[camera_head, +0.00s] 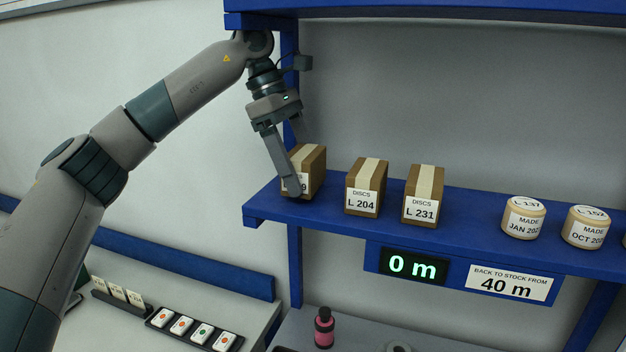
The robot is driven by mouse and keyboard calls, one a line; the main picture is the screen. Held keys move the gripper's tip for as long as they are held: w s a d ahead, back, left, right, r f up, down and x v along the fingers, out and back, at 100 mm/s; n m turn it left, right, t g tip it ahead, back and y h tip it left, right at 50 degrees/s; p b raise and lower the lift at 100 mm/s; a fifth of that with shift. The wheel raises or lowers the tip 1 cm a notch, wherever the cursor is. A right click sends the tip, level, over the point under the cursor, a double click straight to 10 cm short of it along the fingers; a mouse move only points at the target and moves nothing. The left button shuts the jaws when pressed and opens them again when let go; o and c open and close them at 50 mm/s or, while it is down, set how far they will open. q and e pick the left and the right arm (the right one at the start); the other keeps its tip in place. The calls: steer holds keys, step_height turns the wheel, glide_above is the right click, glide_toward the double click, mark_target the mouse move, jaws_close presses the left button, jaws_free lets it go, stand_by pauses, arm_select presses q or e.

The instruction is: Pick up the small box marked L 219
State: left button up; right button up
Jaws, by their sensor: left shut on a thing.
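A small brown box (313,171) with a pale tape strip stands at the left end of the blue shelf (470,250). Its label is mostly hidden by a finger; only a final "9" shows. My left gripper (296,178) reaches down from above and is shut on this box, with one finger across its front. The far finger is largely hidden behind the box. The box appears to be at shelf level; I cannot tell whether it touches the shelf. My right gripper is not in view.
Boxes marked L 204 (365,187) and L 231 (423,196) stand to the right on the shelf. Round tubs (523,218) marked MADE are further right. A blue upright (290,70) and upper shelf (430,14) are close to my left arm. A pink bottle (324,329) stands below.

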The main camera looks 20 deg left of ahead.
arm_select(q)
steer(key=a+b, duration=0.3)
steer(key=a, duration=1.3)
steer(key=shift+s+d, duration=0.1)
